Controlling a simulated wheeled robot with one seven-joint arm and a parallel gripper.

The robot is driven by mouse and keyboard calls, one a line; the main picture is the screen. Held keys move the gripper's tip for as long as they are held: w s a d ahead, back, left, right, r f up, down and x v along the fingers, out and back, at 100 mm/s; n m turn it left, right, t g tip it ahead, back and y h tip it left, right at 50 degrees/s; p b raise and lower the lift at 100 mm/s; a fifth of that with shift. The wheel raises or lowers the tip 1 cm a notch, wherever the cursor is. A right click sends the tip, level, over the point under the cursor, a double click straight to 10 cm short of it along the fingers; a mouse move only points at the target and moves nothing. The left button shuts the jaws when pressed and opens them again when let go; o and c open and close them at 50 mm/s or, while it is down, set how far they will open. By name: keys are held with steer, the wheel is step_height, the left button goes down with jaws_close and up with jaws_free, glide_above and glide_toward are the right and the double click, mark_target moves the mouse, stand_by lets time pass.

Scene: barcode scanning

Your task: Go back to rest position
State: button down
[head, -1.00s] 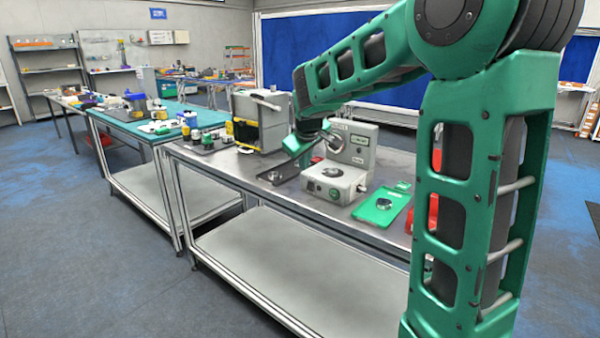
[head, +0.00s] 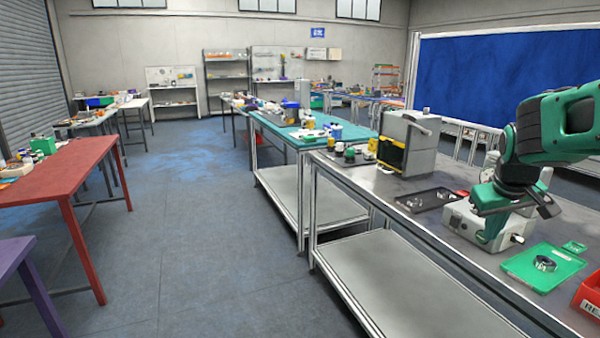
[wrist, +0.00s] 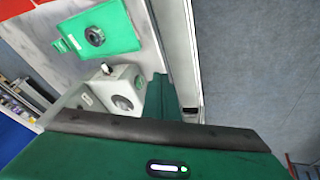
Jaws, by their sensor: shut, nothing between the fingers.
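My gripper (head: 545,206) hangs at the end of my green arm at the right of the head view, above the metal workbench (head: 440,250). It is shut and holds nothing. In the wrist view, my green hand housing and a dark bar fill the lower part.
The green plate (head: 520,268) and a red bin (head: 590,297) lie at the bench's near right. A black tray (head: 425,200) and a grey-yellow machine (head: 405,145) stand further back. A red table (head: 60,180) stands at left. The floor between is clear.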

steer(key=s+a+f+m+g+y, duration=0.1)
steer(key=s+f+m, duration=0.1)
steer(key=s, duration=0.7)
steer(key=s+a+f+m+g+y, duration=0.1)
steer(key=s+a+f+m, duration=0.1)
steer(key=s, duration=0.7)
steer(key=s+a+f+m+g+y, duration=0.1)
steer(key=s+f+m+g, duration=0.1)
steer(key=s, duration=0.7)
steer(key=shift+s+a+f, duration=0.3)
steer(key=shift+s+f, duration=0.05)
steer(key=shift+f, duration=0.45)
